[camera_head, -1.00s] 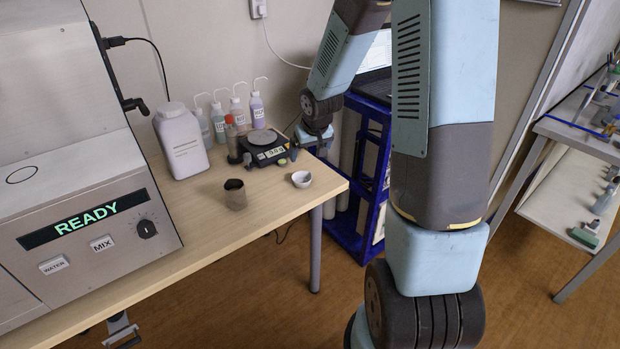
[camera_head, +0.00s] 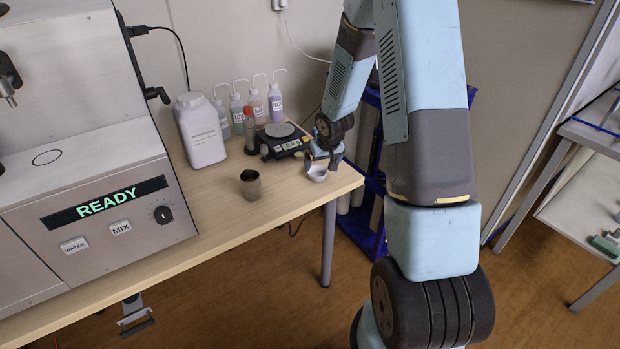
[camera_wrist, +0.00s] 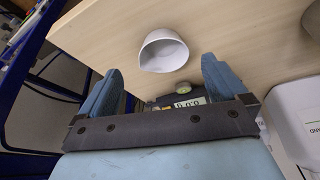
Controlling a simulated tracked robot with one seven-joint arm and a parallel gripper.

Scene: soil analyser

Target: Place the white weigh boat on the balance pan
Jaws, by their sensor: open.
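The white weigh boat (camera_head: 317,173) is a small white cup near the right end of the wooden table. It also shows in the wrist view (camera_wrist: 163,52), ahead of my gripper and between the lines of its fingers. My gripper (camera_head: 312,158) is just behind and above the boat in the head view. In the wrist view its two blue fingers (camera_wrist: 160,85) are wide apart with nothing between them. The balance (camera_head: 283,139) stands behind and to the left of the boat, with its round grey pan bare. Part of its display (camera_wrist: 190,102) shows beyond the gripper in the wrist view.
The READY machine (camera_head: 95,190) fills the left side. The front table surface is clear.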

